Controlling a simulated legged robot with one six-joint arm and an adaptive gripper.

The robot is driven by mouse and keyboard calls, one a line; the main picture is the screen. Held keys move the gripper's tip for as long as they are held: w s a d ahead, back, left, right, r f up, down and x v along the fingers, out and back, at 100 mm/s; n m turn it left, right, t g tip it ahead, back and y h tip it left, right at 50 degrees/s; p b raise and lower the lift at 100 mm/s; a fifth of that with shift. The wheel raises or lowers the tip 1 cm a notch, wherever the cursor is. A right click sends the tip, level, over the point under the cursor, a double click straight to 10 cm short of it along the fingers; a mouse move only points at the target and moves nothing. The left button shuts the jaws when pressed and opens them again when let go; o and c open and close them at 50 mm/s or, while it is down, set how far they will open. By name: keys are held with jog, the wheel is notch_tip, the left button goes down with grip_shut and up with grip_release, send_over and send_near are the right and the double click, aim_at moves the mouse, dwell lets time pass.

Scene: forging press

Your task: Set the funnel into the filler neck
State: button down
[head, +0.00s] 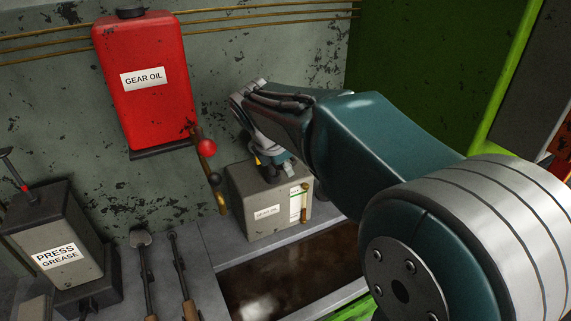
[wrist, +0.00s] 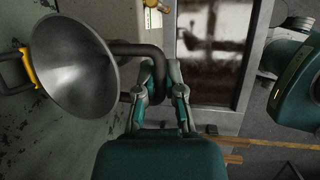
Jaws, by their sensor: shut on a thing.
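The grey metal funnel (wrist: 75,66) fills the left of the wrist view, its wide mouth facing the camera. My gripper (wrist: 163,72) is shut on the dark bent handle (wrist: 140,48) at the funnel's side. In the head view my gripper (head: 268,168) is just above the grey gear oil box (head: 265,205), and the arm hides the funnel there. The filler neck is not clearly visible; the gripper and funnel cover the box top. I cannot tell whether the funnel's spout touches the box.
A red gear oil can (head: 145,85) hangs on the wall, with a red-knobbed lever (head: 207,147) beside it. A dark oily tray (head: 285,285) lies in front of the box. A press grease unit (head: 55,240) and hand tools (head: 182,280) are at left.

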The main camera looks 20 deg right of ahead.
jog(key=shift+f, duration=1.15)
jog(key=c, duration=0.7)
grip_release()
jog(key=v, duration=1.2)
jog(key=s+d+f+m+t+y, duration=0.1)
jog(key=s+f+m, duration=0.2)
jog(key=s+m, duration=0.3)
jog(key=s+d+f+m+y, duration=0.1)
jog(key=s+f+m, duration=0.3)
jog(key=s+m, duration=0.3)
jog(key=s+d+f+m+t+y, duration=0.1)
jog(key=s+d+f+m+y, duration=0.1)
jog(key=s+f+m, duration=0.2)
jog(key=shift+s+f+m+t, duration=0.1)
jog(key=shift+s+m+t, duration=0.2)
jog(key=shift+s+m, duration=1.3)
